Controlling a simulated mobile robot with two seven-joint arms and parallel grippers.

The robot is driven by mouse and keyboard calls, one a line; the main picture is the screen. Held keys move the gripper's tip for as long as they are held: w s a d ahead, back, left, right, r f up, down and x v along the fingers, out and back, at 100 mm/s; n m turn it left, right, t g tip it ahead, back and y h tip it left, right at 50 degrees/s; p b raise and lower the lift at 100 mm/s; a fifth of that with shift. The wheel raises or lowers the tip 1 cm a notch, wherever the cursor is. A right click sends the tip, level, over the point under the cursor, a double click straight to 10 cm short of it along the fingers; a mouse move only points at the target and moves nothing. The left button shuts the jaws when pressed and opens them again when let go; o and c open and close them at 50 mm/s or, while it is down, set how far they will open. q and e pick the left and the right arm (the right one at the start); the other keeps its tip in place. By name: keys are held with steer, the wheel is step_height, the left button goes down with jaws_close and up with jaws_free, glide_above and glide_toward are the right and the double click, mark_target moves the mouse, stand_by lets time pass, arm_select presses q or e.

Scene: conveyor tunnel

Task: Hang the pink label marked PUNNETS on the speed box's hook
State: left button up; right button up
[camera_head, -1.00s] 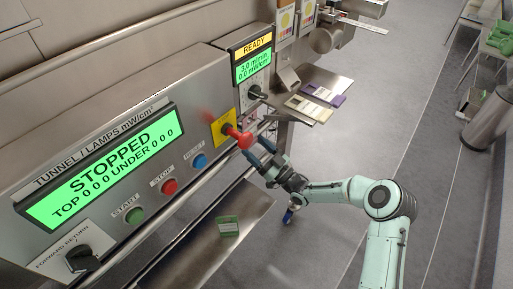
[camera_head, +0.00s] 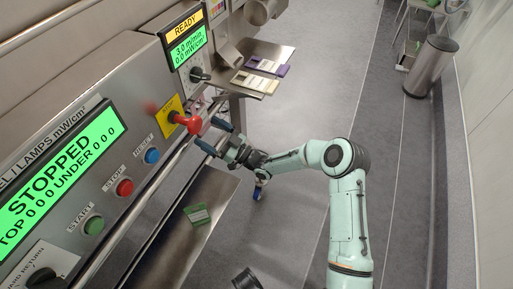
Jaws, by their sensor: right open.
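The speed box (camera_head: 187,45) shows a yellow READY sign and a green screen at the top left of the view. Its hook cannot be made out. No label marked PUNNETS can be read; a small pale pinkish patch (camera_head: 206,113) shows just right of the red knob, too small to identify. My left gripper is not in view.
A steel shelf (camera_head: 276,53) holds cream and purple labels (camera_head: 268,66). A green label (camera_head: 196,214) lies on the lower steel ledge (camera_head: 188,238). The control panel reads STOPPED (camera_head: 62,180).

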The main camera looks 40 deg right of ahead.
steer(key=shift+s+d+f, duration=0.15)
steer(key=shift+s, duration=0.15)
arm_select(q)
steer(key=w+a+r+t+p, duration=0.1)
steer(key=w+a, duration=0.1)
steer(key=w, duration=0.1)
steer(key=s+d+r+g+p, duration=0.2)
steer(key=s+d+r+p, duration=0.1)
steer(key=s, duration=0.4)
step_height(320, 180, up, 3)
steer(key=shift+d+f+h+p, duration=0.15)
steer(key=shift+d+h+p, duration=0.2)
steer(key=shift+p, duration=0.55)
arm_select(e)
steer(key=s+d, duration=0.4)
steer(key=s, duration=0.7)
steer(key=s+d+f, duration=0.1)
steer(key=s+d, duration=0.4)
steer(key=s, duration=0.6)
steer(key=shift+f, duration=0.3)
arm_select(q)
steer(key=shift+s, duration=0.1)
